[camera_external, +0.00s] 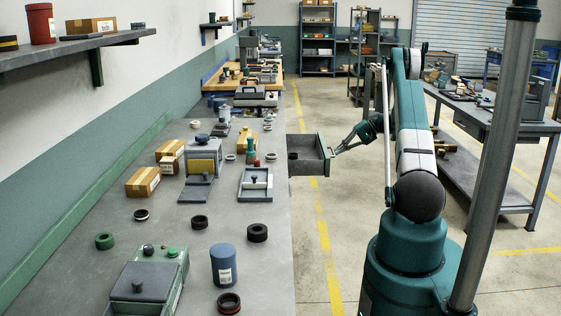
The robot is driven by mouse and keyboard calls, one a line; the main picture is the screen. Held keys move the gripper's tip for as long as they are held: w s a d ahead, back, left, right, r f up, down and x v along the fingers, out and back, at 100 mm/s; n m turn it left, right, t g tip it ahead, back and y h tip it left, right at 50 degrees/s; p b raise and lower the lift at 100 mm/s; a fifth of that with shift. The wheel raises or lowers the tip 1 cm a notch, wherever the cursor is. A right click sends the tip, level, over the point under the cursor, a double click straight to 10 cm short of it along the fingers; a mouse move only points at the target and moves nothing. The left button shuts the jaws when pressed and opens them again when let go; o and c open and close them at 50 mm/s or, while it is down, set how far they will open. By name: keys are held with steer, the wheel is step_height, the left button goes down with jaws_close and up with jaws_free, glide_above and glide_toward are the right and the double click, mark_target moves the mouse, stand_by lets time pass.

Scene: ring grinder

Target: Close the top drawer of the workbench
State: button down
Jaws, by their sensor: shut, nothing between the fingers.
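The top drawer (310,166) sticks out open from the right side of the long grey workbench (262,285). It is a grey open box with a greenish front, and a dark round thing lies inside it near the bench. My gripper (337,151) is at the drawer's front on its right side, with its fingertips close together at the handle area. I cannot tell whether the fingertips touch the drawer. Nothing shows between the fingers.
The bench top holds several rings, cardboard boxes (143,182), a blue canister (223,265) and a green-grey machine (147,283). Another grey table (510,124) stands to the right. The floor between the bench and my base is clear, with yellow lines.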

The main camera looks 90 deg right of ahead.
mark_target(297, 155)
steer(key=w+b, duration=0.1)
steer(key=w, duration=2.1)
steer(key=shift+w+b, duration=0.25)
steer(key=shift+b, duration=0.05)
steer(key=shift+s, duration=0.1)
steer(key=shift+s+f, duration=0.2)
steer(key=shift+s, duration=0.55)
steer(key=shift+s+f+b, duration=0.25)
steer(key=shift+s+b, duration=0.3)
steer(key=shift+s, duration=0.6)
steer(key=p+v, duration=0.2)
steer(key=v, duration=0.8)
steer(key=shift+r, duration=0.1)
steer(key=shift+w, duration=0.1)
